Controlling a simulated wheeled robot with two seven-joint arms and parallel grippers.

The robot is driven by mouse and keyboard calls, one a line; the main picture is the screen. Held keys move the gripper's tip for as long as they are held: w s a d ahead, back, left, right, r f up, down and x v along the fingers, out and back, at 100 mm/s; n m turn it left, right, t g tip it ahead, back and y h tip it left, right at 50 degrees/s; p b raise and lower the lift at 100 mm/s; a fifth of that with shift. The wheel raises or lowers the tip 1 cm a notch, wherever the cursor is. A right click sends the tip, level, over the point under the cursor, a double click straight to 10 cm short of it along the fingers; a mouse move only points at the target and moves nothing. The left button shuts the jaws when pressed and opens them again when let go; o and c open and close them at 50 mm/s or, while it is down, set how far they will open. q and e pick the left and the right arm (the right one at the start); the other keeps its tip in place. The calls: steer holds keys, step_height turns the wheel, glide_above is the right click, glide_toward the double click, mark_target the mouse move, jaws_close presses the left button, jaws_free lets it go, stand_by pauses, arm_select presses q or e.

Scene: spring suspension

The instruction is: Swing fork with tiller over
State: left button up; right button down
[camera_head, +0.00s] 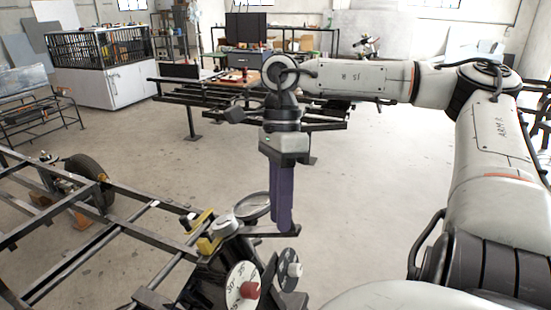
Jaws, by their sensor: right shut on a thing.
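My right gripper (283,227) hangs straight down in the middle of the view, its long purple fingers close together. It is shut on the end of a dark flat bar, which looks like the tiller (257,235). The bar runs left from the fingertips to a dark mechanism at the front end of the black frame (93,247). Which part of the mechanism is the fork I cannot tell. A white dial (241,284) with a red knob and a smaller round knob (292,268) sit just below the gripper. My left gripper is not in view.
A round glass-like disc (256,206) and a yellow part (197,221) sit just left of the fingers. A wheel (87,179) is on the frame's far side. A black rack (190,95) stands behind my arm. Bare floor (375,200) lies to the right.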

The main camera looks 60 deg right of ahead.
steer(key=shift+d, duration=0.15)
steer(key=c, duration=1.5)
jaws_free()
steer(key=shift+c, duration=0.2)
steer(key=shift+r, duration=0.15)
steer(key=v, duration=1)
steer(key=shift+p, duration=0.3)
steer(key=shift+w, duration=0.1)
